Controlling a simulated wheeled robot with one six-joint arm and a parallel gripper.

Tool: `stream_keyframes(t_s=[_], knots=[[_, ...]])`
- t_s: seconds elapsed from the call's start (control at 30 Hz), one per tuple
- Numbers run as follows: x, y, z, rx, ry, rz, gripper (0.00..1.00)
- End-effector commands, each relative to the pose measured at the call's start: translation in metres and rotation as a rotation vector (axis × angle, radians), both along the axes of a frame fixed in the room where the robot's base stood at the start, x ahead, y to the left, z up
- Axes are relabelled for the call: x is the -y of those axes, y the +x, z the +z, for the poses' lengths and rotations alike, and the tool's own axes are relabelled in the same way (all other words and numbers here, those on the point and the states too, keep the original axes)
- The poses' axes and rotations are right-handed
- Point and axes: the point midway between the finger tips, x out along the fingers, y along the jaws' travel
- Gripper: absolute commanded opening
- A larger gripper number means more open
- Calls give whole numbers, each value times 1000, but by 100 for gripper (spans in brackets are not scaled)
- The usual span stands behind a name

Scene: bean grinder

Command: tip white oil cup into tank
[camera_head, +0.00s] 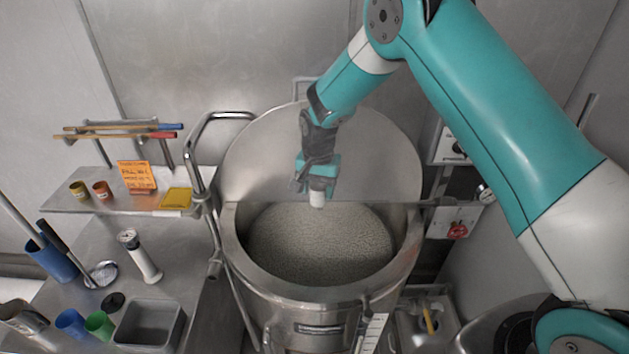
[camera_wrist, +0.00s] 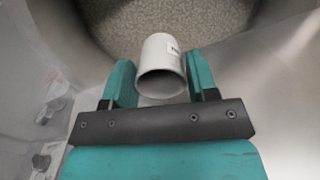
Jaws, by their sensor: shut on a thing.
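The white oil cup (camera_wrist: 161,60) is between the two teal fingers of my gripper (camera_wrist: 160,84) in the wrist view. It lies tilted, with its open mouth toward the wrist camera and a small label on its side. In the head view the cup (camera_head: 317,199) hangs below my gripper (camera_head: 317,184), above the back part of the tank's opening. The tank (camera_head: 232,240) is a large round steel vessel, filled with pale, grainy contents (camera_head: 320,245). Its round lid (camera_head: 265,150) stands raised behind. Whether anything is inside the cup cannot be told.
A steel shelf at left holds a yellow cup (camera_head: 80,190), an orange cup (camera_head: 101,189) and an orange note (camera_head: 136,176). Below are blue and green cups and a grey tray (camera_head: 150,325). A bent pipe handle (camera_head: 195,150) stands left of the lid. A red knob (camera_head: 457,230) is at right.

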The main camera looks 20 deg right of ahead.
Motion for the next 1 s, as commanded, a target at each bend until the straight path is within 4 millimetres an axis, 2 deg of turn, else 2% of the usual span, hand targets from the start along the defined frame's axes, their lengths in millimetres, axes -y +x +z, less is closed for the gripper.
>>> stream_keyframes(t_s=[0.53,0.7,1.0], knots=[[-3,0,-40,0,0,4,31],[-1,-1,-42,149,75,2,31],[0,-1,-44,307,156,1,31]])
